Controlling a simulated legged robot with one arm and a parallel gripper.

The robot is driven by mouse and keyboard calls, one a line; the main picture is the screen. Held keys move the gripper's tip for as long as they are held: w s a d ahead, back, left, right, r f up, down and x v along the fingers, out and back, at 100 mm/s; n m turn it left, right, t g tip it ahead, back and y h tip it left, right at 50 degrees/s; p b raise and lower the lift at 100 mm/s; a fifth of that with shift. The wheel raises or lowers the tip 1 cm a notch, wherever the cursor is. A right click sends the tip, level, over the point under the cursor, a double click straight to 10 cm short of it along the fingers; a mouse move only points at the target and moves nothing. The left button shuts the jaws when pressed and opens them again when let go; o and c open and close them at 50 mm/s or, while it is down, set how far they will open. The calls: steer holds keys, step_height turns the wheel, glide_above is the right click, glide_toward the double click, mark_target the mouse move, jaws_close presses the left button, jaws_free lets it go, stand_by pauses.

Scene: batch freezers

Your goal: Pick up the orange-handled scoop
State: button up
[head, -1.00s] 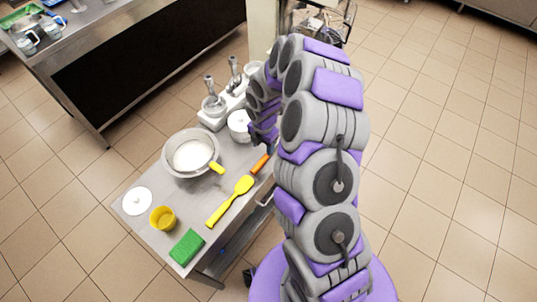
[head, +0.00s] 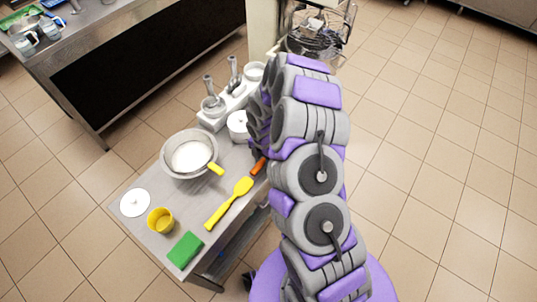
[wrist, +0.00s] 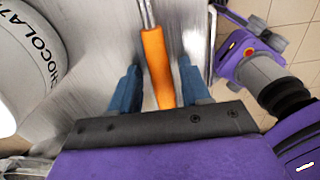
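The orange-handled scoop (wrist: 158,65) lies on the steel table. In the wrist view its orange handle runs between my gripper's two blue fingers, and a thin metal shaft continues toward the top edge. My gripper (wrist: 160,85) is open, with a narrow gap visible on each side of the handle. In the head view only part of the orange handle (head: 258,166) shows beside my arm, which hides the rest of the scoop and my gripper.
The steel table (head: 147,237) also holds a pan (head: 173,165), a yellow spatula (head: 230,203), a yellow cup (head: 160,220), a green sponge (head: 185,250) and a white lid (head: 135,203). A white tub marked with chocolate lettering (wrist: 25,60) stands left of my gripper.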

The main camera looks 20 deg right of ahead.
jaws_close()
steer(key=shift+r, duration=0.1)
stand_by(0.3)
